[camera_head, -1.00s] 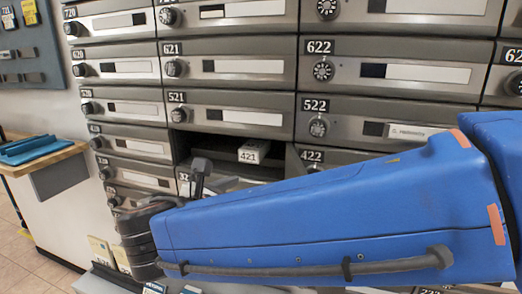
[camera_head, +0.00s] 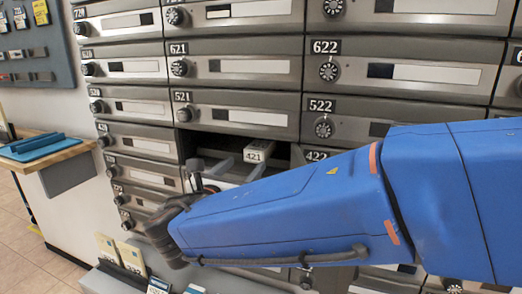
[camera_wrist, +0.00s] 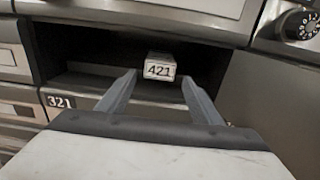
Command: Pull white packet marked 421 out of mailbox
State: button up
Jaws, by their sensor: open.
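The white packet marked 421 (camera_head: 257,151) lies inside the open mailbox compartment (camera_head: 215,143), its marked end facing out. It also shows in the wrist view (camera_wrist: 160,68), near the middle of the dark opening. My gripper (camera_head: 240,165) is open at the mouth of the compartment, with the packet's end beyond and between the fingers in the wrist view (camera_wrist: 158,85). The fingers appear apart from the packet. The back part of the packet is hidden in the dark compartment.
Closed mailbox doors with dials surround the opening, including 521 (camera_head: 237,114) above and 522 (camera_head: 345,117) to the upper right. A wooden counter (camera_head: 45,150) with a blue tray stands at the left. A ledge with cards (camera_head: 110,280) lies below.

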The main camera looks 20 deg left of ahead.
aim_at(254, 154)
jog(key=shift+w+d, duration=0.15)
jog(key=shift+w, duration=1.85)
jog(key=shift+w+d, duration=0.15)
jog(key=shift+w, duration=1.8)
jog(key=c, duration=0.8)
jog(key=shift+r, duration=0.25)
jog(key=shift+s+a, duration=0.2)
jog(key=shift+s, duration=2.3)
jog(key=shift+s+a, duration=0.2)
jog(key=shift+s, duration=2.35)
jog(key=shift+s+a, duration=0.2)
jog(key=shift+s, duration=2.3)
jog(key=shift+w, duration=0.1)
jog(key=w, duration=0.8)
jog(key=w+d, duration=0.1)
jog(key=w, duration=0.3)
jog(key=shift+w, duration=0.15)
